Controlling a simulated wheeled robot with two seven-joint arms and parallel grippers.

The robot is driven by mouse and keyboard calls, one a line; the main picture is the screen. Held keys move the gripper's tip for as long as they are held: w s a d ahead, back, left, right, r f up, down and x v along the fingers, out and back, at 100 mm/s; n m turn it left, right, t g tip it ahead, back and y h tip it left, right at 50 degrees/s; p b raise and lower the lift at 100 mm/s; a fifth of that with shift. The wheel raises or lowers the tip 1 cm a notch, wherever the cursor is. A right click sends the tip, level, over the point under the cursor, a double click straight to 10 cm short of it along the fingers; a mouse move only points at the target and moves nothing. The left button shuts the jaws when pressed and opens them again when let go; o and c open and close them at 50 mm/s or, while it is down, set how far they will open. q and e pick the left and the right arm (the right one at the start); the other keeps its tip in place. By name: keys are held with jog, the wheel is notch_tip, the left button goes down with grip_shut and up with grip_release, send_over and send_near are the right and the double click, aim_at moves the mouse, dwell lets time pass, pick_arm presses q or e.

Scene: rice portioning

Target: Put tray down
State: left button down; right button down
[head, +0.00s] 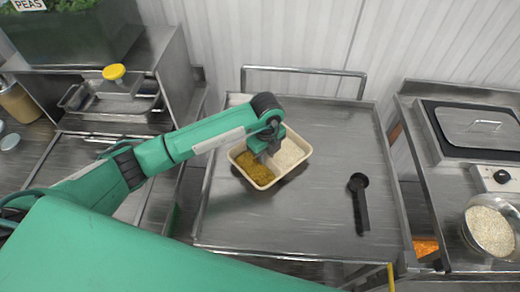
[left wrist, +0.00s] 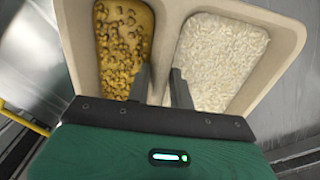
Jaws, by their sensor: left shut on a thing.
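The cream tray (head: 237,151) has two compartments, one with yellow-brown food (head: 254,172) and one with white rice (head: 287,156). It is at the left-middle of the metal cart top (head: 320,200). My left gripper (head: 264,156) is over the tray's middle, shut on the divider between the compartments. The left wrist view shows its fingers (left wrist: 160,90) on both sides of that divider, with the yellow-brown food (left wrist: 123,45) at left and rice (left wrist: 218,60) at right. I cannot tell whether the tray touches the cart. My right gripper is not in view.
A black scoop (head: 359,200) lies on the cart's right side. A metal shelf (head: 100,65) stands at left. The cart's front and centre are clear.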

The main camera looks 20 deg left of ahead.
aim_at(267, 156)
pick_arm(q)
jog(key=c, duration=1.7)
grip_release()
jog(key=shift+s+f, duration=0.1)
jog(key=shift+s, duration=0.05)
jog(key=o, duration=0.4)
jog(key=shift+s+d+r, duration=0.2)
jog(key=shift+o, duration=0.3)
jog(key=shift+w, duration=0.1)
jog(key=shift+w+a+f, duration=0.1)
jog(key=shift+r, duration=0.4)
notch_tip(267, 156, up, 11)
jog(key=b, duration=0.3)
jog(key=shift+r, duration=0.15)
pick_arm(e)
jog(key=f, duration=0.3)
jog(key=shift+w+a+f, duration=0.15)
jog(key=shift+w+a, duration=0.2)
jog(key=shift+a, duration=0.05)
